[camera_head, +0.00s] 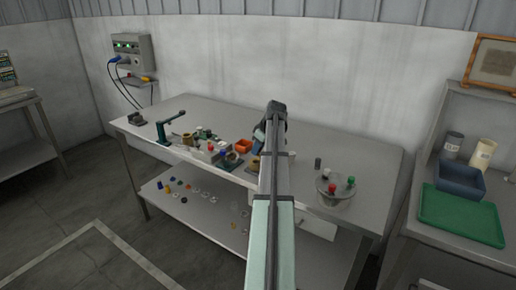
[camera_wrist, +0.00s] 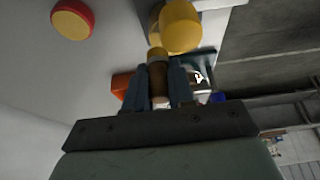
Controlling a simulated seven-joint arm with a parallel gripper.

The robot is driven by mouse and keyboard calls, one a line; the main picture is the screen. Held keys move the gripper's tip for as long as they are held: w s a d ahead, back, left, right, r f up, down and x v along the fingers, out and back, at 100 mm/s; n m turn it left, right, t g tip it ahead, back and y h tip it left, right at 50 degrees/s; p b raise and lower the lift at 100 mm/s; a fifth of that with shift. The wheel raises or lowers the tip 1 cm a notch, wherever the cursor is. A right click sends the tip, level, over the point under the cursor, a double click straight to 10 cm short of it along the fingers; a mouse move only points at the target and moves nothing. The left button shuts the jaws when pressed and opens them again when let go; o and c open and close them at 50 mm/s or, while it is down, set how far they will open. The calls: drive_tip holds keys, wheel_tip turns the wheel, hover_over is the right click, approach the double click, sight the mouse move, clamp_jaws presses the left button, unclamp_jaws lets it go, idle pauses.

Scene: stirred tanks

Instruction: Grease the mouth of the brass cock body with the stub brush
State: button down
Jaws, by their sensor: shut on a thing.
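In the wrist view my gripper (camera_wrist: 158,68) is shut on a short brown, tan-banded handle, apparently the stub brush (camera_wrist: 157,80). A large yellow rounded piece (camera_wrist: 181,28) lies just beyond its far end. A darker gold-brown piece (camera_wrist: 154,20) shows partly behind the yellow one; it may be the brass cock body, but I cannot tell for sure. Whether the brush touches either is unclear. In the head view my arm hides the gripper and brush over the middle of the bench.
A red-and-yellow disc (camera_wrist: 72,18) shows in the wrist view.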

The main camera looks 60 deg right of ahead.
drive_tip(key=shift+f, duration=0.95)
idle(0.6)
drive_tip(key=shift+a, duration=0.25)
drive_tip(key=shift+s+d, duration=0.2)
drive_tip(key=shift+s, duration=0.05)
drive_tip(key=shift+d, duration=0.2)
drive_tip(key=shift+w, duration=0.15)
drive_tip(key=shift+w+d+f, duration=0.1)
drive_tip(key=shift+w, duration=0.1)
